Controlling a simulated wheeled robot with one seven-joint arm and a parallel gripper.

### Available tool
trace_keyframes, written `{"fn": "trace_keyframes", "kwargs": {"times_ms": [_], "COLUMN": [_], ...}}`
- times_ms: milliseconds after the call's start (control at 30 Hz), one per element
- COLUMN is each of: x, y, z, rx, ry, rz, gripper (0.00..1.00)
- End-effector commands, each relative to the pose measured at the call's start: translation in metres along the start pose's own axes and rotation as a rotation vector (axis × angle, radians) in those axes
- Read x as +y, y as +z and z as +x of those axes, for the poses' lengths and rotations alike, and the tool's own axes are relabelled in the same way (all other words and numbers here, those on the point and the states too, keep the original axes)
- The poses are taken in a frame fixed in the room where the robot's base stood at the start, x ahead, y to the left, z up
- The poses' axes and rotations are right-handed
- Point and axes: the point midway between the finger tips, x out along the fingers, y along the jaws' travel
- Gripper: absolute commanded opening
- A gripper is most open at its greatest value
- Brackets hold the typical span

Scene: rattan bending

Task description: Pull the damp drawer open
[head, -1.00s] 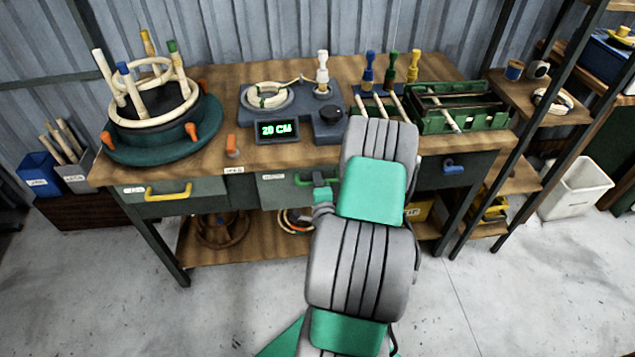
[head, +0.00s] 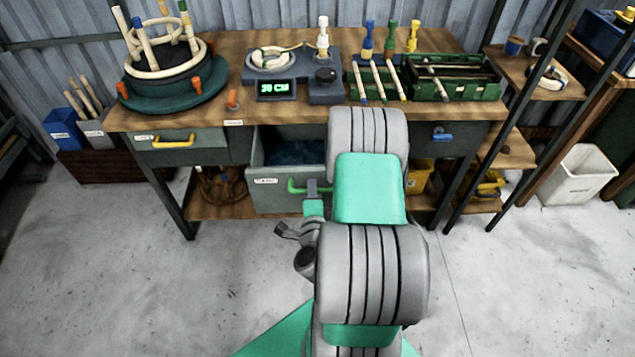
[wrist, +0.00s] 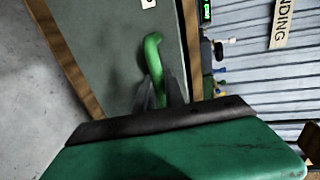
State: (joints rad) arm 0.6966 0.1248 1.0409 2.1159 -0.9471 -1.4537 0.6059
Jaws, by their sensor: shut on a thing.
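The damp drawer (head: 275,199) is the middle drawer of the workbench, grey-green with a green handle (head: 297,187). It stands pulled out, and dark blue contents show inside it. My gripper (head: 314,190) is at the drawer's front, shut on the green handle. In the wrist view the handle (wrist: 153,56) runs down between my fingers (wrist: 160,96), close to the drawer front (wrist: 115,60). My arm hides the drawer's right part in the head view.
A drawer with a yellow handle (head: 174,139) at the left and one with a blue handle (head: 442,136) at the right are shut. A steaming-pot-like round stand (head: 172,95), a meter (head: 275,90) and a green rack (head: 455,88) stand on the bench. The floor in front is clear.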

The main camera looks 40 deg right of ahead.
Motion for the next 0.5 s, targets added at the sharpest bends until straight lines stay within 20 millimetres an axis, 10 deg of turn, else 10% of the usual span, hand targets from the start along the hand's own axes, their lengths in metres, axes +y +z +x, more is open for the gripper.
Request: {"fn": "trace_keyframes", "kwargs": {"times_ms": [500], "x": [0.0029], "y": [0.0032], "z": [-0.0106], "rx": [0.002], "ry": [0.001], "rz": [-0.002], "gripper": [0.00]}}
